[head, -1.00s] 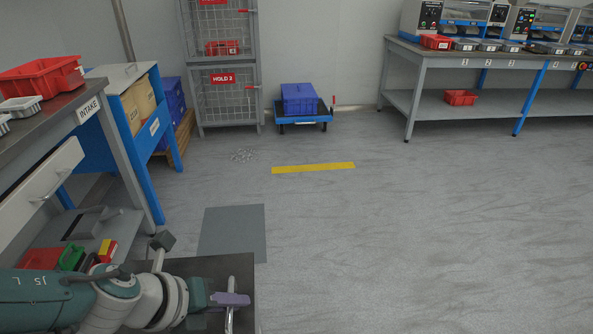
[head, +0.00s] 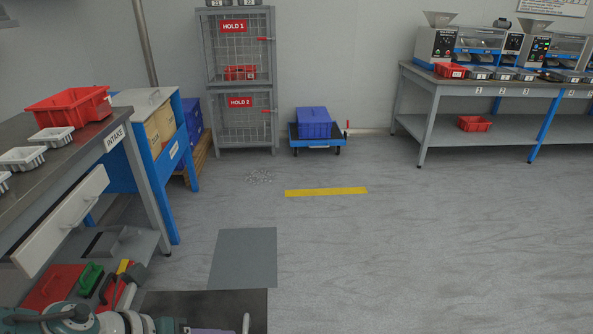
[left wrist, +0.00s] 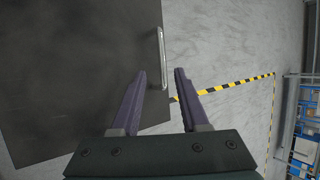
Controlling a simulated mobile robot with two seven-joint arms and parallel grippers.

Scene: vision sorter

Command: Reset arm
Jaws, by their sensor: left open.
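My left arm (head: 75,318) comes in at the lower left of the head view, and only its top shows above the bottom edge. My left gripper (left wrist: 162,75) shows in the left wrist view with its two purple fingers apart and nothing between them. Past the fingertips there is a dark flat surface with a metal bar handle (left wrist: 162,58) on its edge. I cannot tell how far the fingers are from that handle. My right gripper is not in view.
The intake bench (head: 110,118) with a red bin (head: 70,106) and white trays stands at the left. A blue cart (head: 318,143) with a blue crate stands by the wire cages (head: 240,85). A bench with machines (head: 433,90) is at the right.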

